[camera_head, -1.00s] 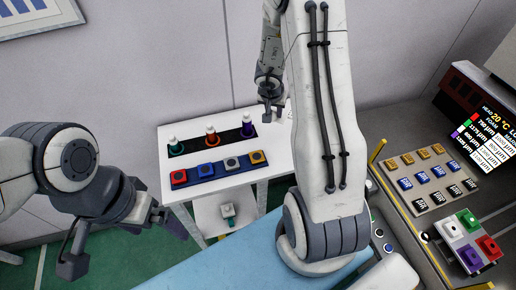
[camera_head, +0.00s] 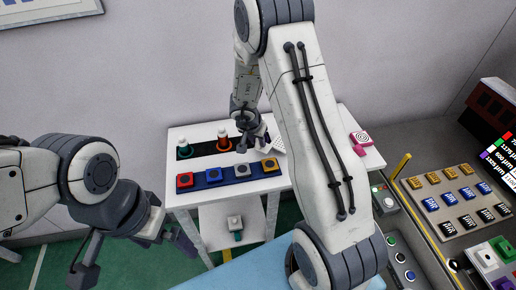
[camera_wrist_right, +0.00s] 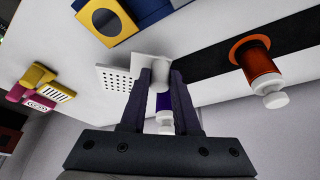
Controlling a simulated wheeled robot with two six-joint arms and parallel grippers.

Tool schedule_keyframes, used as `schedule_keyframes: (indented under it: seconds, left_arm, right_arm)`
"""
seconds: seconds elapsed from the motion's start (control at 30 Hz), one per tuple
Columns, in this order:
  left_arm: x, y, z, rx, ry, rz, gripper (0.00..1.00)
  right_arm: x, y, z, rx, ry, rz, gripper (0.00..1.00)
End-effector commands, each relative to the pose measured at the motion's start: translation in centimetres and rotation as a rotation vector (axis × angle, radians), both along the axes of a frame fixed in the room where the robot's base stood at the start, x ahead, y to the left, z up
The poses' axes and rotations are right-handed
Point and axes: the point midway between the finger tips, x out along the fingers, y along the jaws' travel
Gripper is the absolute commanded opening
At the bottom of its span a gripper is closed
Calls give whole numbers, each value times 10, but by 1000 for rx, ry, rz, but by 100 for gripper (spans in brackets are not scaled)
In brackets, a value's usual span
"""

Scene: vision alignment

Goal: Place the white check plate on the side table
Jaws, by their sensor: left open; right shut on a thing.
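The white check plate (camera_head: 279,145), dotted with small dark holes, is held by my right gripper (camera_head: 252,141) over the white side table (camera_head: 343,117). In the right wrist view the plate (camera_wrist_right: 115,80) sticks out to the left of the fingers (camera_wrist_right: 157,85), which are shut on its white holder part (camera_wrist_right: 152,66). Whether the plate touches the tabletop is unclear. My left gripper (camera_head: 183,238) is open and empty, left of the table and lower than its top.
A blue strip with red, blue, grey and yellow blocks (camera_head: 228,174) lies at the table front. Behind it, a black strip holds green and orange-red bottles (camera_head: 222,138); a purple one (camera_wrist_right: 163,103) shows behind the fingers. A console (camera_head: 455,205) stands further right.

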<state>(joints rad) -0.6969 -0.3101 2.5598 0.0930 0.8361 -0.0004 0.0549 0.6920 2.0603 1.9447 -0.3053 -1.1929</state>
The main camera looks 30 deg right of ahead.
Motion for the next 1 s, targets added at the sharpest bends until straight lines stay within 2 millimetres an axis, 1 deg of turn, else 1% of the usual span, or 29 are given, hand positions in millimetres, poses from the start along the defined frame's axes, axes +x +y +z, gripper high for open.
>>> schedule_keyframes:
  seconds: [0.03,0.1,0.37,0.5,0.53,0.6,0.9,1.0]
  left_arm:
    - [0,0,-14,0,0,0,100]
    - [0,0,-20,0,0,0,100]
    - [0,0,-18,0,0,0,100]
    - [0,0,-19,0,0,0,100]
    - [0,0,-19,0,0,0,100]
    - [0,0,-19,0,0,0,100]
    - [0,0,-18,0,0,0,100]
    - [0,0,-14,0,0,0,100]
  right_arm:
    - [0,0,-16,0,1,-1,0]
    - [0,0,-24,0,0,0,0]
    - [0,-1,-22,0,-2,-1,0]
    - [0,-1,-26,0,0,0,0]
    - [0,-1,-26,0,0,0,38]
    - [0,-1,-25,0,0,-1,60]
    - [0,-1,-24,1,-1,-1,60]
    - [-1,0,-17,0,-2,-1,60]
